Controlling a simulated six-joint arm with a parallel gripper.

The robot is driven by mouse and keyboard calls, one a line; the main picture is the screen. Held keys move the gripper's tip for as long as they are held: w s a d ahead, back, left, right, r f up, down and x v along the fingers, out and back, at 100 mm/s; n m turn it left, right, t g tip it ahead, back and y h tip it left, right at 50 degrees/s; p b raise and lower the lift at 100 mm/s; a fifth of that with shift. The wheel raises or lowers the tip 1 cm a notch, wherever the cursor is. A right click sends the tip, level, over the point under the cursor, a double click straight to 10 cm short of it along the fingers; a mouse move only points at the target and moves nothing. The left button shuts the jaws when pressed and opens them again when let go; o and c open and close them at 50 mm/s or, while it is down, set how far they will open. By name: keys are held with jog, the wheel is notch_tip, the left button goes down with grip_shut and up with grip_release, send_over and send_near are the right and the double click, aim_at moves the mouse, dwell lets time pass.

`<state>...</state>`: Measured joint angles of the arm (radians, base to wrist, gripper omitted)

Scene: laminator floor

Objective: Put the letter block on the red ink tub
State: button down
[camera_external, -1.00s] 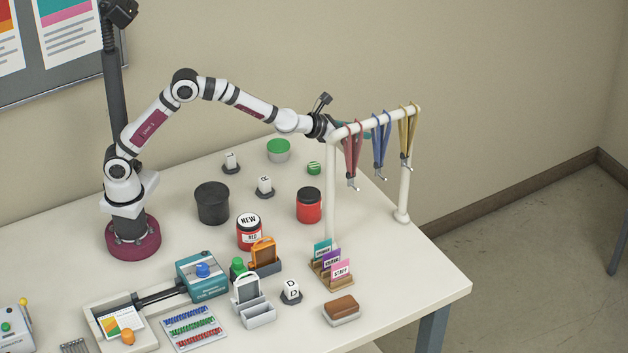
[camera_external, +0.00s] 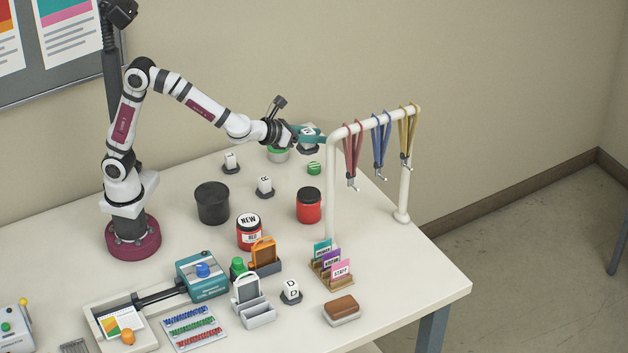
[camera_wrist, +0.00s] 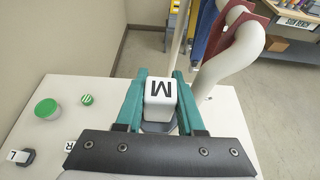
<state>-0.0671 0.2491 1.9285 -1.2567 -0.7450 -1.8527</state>
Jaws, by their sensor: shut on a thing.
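My gripper (camera_external: 312,134) is shut on a white letter block marked M (camera_wrist: 160,94), which sits between its two teal fingers. A dark base shows under the block, and both are above the table, left of the rail. A red tub with a black lid (camera_external: 309,207) stands on the table below and in front of the gripper. Another red tub, with a white lid reading NEW and a RED label (camera_external: 249,235), stands further left and nearer. Neither red tub shows in the wrist view.
A cream rail (camera_external: 333,190) with hanging lanyards stands right of my gripper. A green-lidded tub (camera_external: 278,155), a small green disc (camera_external: 314,168), a black tub (camera_external: 212,204) and other letter blocks (camera_external: 265,185) stand nearby. Card holders (camera_external: 330,268) are in front.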

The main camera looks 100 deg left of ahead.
aim_at(302, 147)
jog(key=s+d, duration=0.2)
jog(key=shift+s+d, duration=0.15)
jog(key=shift+s, duration=0.2)
notch_tip(302, 147, down, 10)
jog(key=a+f, duration=0.2)
jog(key=a, duration=0.1)
jog(key=a+f, duration=0.3)
jog(key=a, duration=0.1)
jog(key=a+f, duration=0.2)
jog(key=a, duration=0.2)
jog(key=shift+w+a+f, duration=0.1)
jog(key=shift+f, duration=0.25)
jog(key=shift+a+f, duration=0.15)
jog(key=shift+f, duration=0.95)
jog(key=shift+a+f, duration=0.1)
jog(key=shift+f, duration=0.95)
jog(key=shift+f, duration=0.1)
jog(key=c, duration=0.5)
grip_release()
